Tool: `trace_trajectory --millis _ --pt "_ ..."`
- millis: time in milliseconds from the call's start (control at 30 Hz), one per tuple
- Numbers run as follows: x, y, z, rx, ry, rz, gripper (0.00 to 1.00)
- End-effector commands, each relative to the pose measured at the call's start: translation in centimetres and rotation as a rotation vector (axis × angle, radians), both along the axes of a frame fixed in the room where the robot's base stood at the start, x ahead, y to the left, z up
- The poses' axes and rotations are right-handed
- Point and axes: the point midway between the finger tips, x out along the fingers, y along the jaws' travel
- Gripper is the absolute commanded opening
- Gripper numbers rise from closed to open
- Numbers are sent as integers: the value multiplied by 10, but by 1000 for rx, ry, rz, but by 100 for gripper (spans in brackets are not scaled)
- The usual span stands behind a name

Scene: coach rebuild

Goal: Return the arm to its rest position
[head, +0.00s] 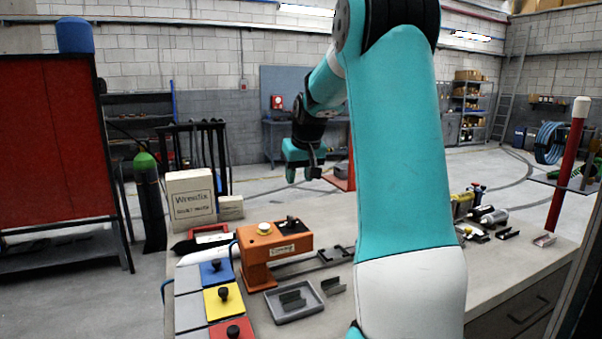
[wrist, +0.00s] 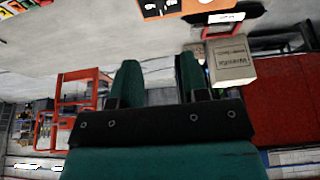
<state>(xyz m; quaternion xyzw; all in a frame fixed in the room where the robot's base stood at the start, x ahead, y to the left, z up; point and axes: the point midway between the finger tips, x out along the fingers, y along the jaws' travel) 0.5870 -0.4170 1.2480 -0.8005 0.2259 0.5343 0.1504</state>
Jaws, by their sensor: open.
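My teal arm rises in the right half of the head view and bends over toward the far side of the workbench (head: 400,295). My gripper (head: 302,180) hangs at its end, above and beyond the bench's back edge. In the wrist view my gripper (wrist: 157,75) shows two teal fingers standing apart with nothing between them. It touches nothing that I can see. Part of the bench is hidden behind my arm.
An orange machine (head: 275,247), a grey tray (head: 293,302) and a cardboard box (head: 190,198) stand on the bench. Colored blocks with black knobs (head: 222,300) line its left side. A red post (head: 568,165) stands at right. The air around my gripper is clear.

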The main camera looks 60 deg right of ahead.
Motion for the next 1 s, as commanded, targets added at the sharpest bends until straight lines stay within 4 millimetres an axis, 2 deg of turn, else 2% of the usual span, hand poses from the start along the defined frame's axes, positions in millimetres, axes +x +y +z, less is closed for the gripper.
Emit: trace_trajectory --millis 100,233,833,933,1000 --pt "-5 3 13 0 -1 -1 42" --pt "-7 4 19 0 0 -1 42" --pt "-7 5 20 1 0 0 42" --pt "-3 17 19 7 2 27 42" --pt "5 42 18 18 2 78 42"
